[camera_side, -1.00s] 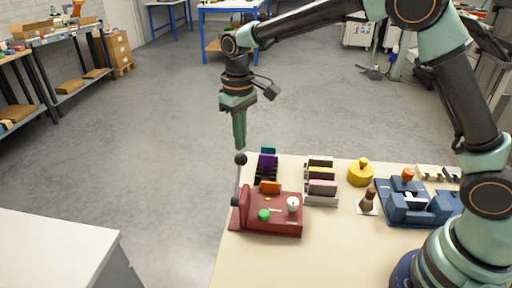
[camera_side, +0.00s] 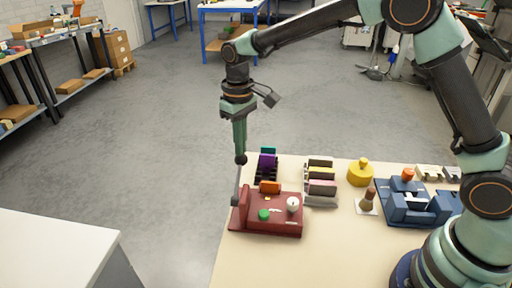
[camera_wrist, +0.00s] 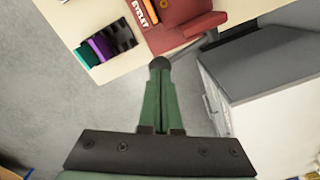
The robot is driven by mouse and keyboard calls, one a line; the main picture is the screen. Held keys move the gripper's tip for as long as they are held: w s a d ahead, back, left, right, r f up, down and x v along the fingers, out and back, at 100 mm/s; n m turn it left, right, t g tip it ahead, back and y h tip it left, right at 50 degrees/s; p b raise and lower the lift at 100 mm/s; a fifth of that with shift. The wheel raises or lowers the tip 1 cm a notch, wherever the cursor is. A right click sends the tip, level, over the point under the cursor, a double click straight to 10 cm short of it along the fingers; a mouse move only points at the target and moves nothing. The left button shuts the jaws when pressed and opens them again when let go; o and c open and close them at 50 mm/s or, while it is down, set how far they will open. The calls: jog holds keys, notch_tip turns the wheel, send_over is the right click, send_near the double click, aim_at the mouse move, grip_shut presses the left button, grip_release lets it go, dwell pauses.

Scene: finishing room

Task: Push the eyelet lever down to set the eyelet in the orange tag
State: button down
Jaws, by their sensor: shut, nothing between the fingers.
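The dark red eyelet press (camera_side: 285,225) sits at the left edge of the cream table. Its lever (camera_side: 237,185) stands nearly upright at the press's left side, topped by a black ball knob (camera_side: 240,160). The orange tag (camera_side: 270,187) stands at the back of the press. My gripper (camera_side: 240,150) is shut and empty, pointing down, its tips right at the top of the knob and seemingly touching it. In the wrist view the knob (camera_wrist: 159,62) shows just beyond the closed green fingers (camera_wrist: 158,78). The eyelet itself cannot be made out.
A rack with purple and teal tags (camera_side: 267,161) stands behind the press. A second rack (camera_side: 321,187), a yellow weight (camera_side: 360,174), a brush (camera_side: 368,200) and a blue device (camera_side: 408,207) stand to the right. A white-topped cabinet (camera_side: 60,250) is at the lower left.

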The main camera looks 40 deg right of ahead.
aim_at(242, 165)
jog(key=shift+w+d+f, duration=0.1)
jog(key=shift+d+f, duration=0.05)
jog(key=shift+f, duration=0.9)
jog(key=shift+w+d+f, duration=0.1)
jog(key=shift+f, duration=2.4)
jog(key=shift+s+a+r, duration=0.1)
jog(key=shift+a+r, duration=0.05)
jog(key=shift+r, duration=2.3)
jog(key=shift+s+a+r, duration=0.1)
jog(key=shift+r, duration=2.3)
jog(key=shift+r, duration=0.1)
